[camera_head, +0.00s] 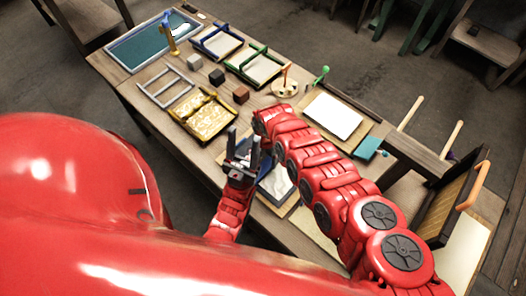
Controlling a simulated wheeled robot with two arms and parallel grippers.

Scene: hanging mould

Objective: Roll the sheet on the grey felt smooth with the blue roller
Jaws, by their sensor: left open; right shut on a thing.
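My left gripper (243,146) is open, its two dark fingers pointing up the picture, above the near part of the bench. Nothing shows between its fingers. My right arm reaches in from the lower right across the bench, and its own links hide the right gripper and anything in it. A blue-edged piece with a pale sheet (275,185) shows partly between the two arms; I cannot tell whether the grey felt lies there. A white sheet (332,115) lies flat on a tan board right of my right arm. I cannot make out the blue roller for certain.
A rack with pegs (420,150) stands at right.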

